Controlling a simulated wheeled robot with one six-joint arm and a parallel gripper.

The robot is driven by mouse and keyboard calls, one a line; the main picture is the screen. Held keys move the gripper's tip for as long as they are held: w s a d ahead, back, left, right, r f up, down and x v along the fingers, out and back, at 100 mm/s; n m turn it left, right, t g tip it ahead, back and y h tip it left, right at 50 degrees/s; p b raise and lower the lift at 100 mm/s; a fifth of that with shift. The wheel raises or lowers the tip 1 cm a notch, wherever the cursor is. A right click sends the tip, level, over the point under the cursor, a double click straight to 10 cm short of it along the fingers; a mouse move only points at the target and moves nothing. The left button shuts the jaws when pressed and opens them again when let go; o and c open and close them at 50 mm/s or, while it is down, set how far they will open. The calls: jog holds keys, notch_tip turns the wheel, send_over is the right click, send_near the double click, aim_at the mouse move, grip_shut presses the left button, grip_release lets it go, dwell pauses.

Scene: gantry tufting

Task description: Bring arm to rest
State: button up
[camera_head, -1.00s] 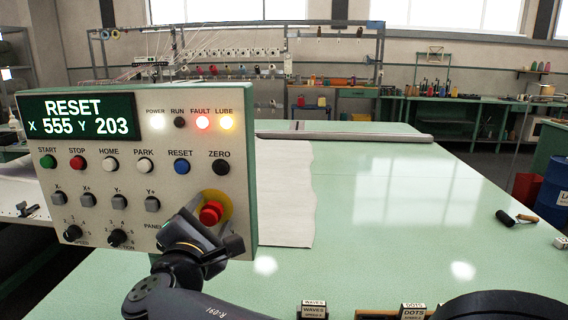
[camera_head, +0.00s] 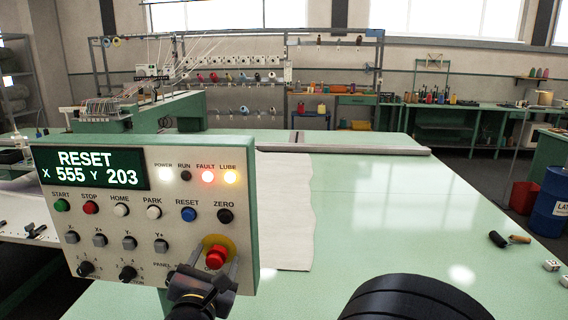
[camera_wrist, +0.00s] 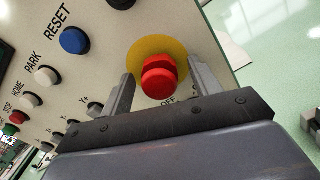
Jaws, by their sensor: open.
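My gripper (camera_head: 204,277) is open in front of the lower right of the control panel (camera_head: 150,262). The red emergency stop button (camera_head: 215,257) on its yellow disc lies just beyond the fingers. In the wrist view the red button (camera_wrist: 159,76) shows between the two fingers of my gripper (camera_wrist: 160,95). I cannot tell whether the fingers touch it. The panel's screen (camera_head: 88,168) reads RESET, X 555 Y 203. The power, fault and lube lamps glow, and the run lamp is dark.
A pale green table (camera_head: 360,215) with a white cloth (camera_head: 285,210) extends behind the panel. A dark roller (camera_head: 497,240) and small white blocks lie at the right. A blue drum (camera_head: 546,215) stands beyond the table's right edge. The table's middle right is clear.

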jog(key=shift+r+n+p, duration=0.25)
jog(key=shift+n+p, duration=0.85)
jog(key=shift+p, duration=0.95)
jog(key=s+f+m+g+b, duration=0.1)
jog(key=s+f+b, duration=0.1)
jog(key=s, duration=0.7)
jog(key=shift+s+f+m+h+b, duration=0.15)
jog(key=shift+f+m+h+b, duration=0.2)
jog(key=shift+m+h+b, duration=0.05)
jog(key=shift+d, duration=0.15)
